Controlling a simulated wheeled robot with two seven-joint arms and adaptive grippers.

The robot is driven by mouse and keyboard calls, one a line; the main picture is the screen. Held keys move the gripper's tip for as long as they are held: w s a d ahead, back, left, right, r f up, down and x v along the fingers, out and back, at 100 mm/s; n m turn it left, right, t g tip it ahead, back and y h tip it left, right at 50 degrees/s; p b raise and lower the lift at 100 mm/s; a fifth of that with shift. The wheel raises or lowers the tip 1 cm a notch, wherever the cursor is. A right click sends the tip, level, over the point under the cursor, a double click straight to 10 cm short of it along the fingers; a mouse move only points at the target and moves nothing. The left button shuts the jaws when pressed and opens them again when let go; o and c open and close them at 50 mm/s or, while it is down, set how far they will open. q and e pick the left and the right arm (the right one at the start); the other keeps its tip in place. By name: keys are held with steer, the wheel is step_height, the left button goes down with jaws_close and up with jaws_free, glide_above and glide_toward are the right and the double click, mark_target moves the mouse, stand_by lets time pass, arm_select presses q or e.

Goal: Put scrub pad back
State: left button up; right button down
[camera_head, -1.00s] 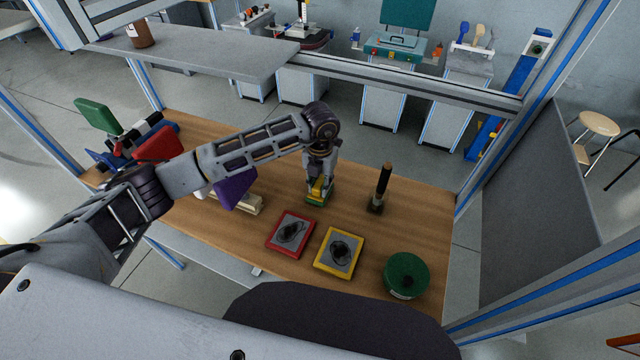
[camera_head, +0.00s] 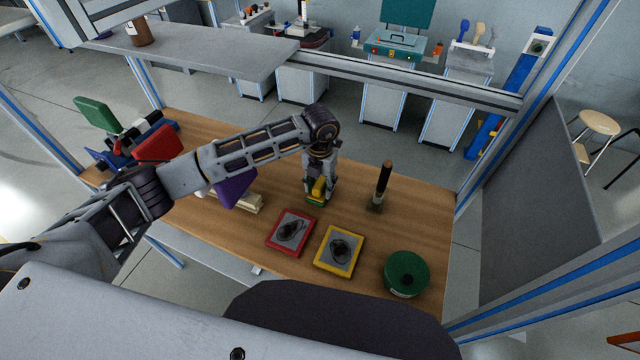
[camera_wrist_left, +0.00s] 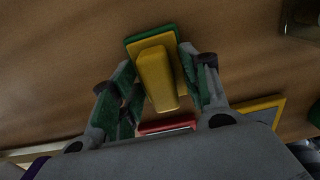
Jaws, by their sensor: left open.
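The scrub pad (camera_head: 316,197) has a green base and a yellow top with a raised yellow handle. It rests on the wooden table, behind the red-framed and yellow-framed squares. In the left wrist view the scrub pad (camera_wrist_left: 157,75) lies between the fingers of my left gripper (camera_wrist_left: 160,85). My left gripper (camera_head: 318,184) is open and points down at the pad, its fingers on either side of the handle with gaps showing. The head view hides part of the pad behind the gripper. My right gripper is not in view.
A red-framed square (camera_head: 290,232) and a yellow-framed square (camera_head: 339,251), each with a dark smudge, lie in front. A green round container (camera_head: 406,274) is at the right front. A dark upright handle (camera_head: 383,182) stands to the right. Bare table (camera_head: 425,220) shows at right.

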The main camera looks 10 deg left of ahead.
mark_target(320, 183)
arm_select(q)
steer(key=shift+r, duration=0.15)
step_height(320, 183, up, 12)
steer(key=b, duration=0.2)
stand_by(0.6)
stand_by(0.8)
